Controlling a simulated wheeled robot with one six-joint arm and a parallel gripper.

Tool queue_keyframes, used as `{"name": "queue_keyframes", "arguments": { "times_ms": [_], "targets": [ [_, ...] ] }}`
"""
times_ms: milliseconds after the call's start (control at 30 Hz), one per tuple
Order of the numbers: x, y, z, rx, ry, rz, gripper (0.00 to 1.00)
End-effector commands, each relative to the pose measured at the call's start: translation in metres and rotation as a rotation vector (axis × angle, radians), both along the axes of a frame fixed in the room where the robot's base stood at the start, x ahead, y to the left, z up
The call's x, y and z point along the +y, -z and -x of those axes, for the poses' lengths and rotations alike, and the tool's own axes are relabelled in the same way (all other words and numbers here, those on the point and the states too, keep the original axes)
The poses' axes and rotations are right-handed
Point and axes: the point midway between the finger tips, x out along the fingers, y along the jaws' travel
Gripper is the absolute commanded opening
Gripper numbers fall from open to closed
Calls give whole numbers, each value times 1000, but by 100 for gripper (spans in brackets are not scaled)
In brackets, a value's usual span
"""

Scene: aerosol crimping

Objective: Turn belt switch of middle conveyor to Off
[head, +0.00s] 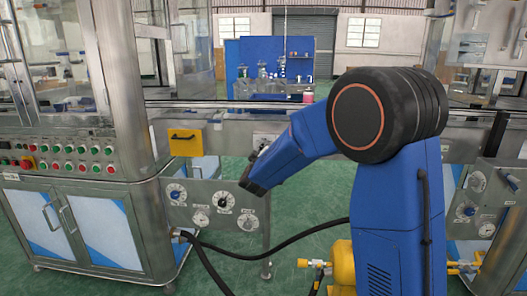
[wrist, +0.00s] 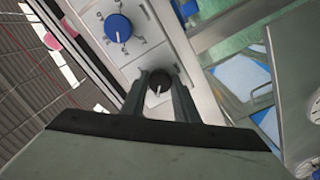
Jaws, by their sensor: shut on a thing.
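In the wrist view, a black round knob (wrist: 160,82) with a white pointer mark sits on a light grey switch plate (wrist: 122,62). My gripper (wrist: 162,88) has one finger on each side of this knob and is shut on it. The white mark points toward the bottom of the picture. A blue knob (wrist: 118,28) with a printed dial around it is on the same plate, apart from the fingers. I cannot read the labels around the black knob.
The conveyor (head: 225,127) runs across behind my arm. A yellow box (head: 185,141) hangs on its side. A lower panel (head: 215,203) carries dials and a black knob. A steel machine (head: 75,140) with buttons stands left. Black hoses (head: 290,238) cross the green floor.

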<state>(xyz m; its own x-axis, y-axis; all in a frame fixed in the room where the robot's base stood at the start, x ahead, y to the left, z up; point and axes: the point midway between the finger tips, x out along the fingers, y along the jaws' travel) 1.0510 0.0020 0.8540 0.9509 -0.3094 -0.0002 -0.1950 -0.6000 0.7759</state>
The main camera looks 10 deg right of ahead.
Motion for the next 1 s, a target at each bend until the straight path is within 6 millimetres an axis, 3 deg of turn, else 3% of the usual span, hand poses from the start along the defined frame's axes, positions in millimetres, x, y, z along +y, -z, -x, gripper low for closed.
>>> {"name": "queue_keyframes", "arguments": {
  "times_ms": [233, 267, 300, 333, 733, 1000],
  "targets": [
    [1, 1, 0, 1, -1, 1, 5],
    [1, 1, 0, 1, -1, 1, 35],
    [0, 1, 0, 1, -1, 1, 44],
    [1, 0, 0, 1, -1, 1, 46],
    [3, 0, 6, 0, -1, 0, 46],
    [17, -1, 49, -1, -3, 0, 46]
  ]
}}
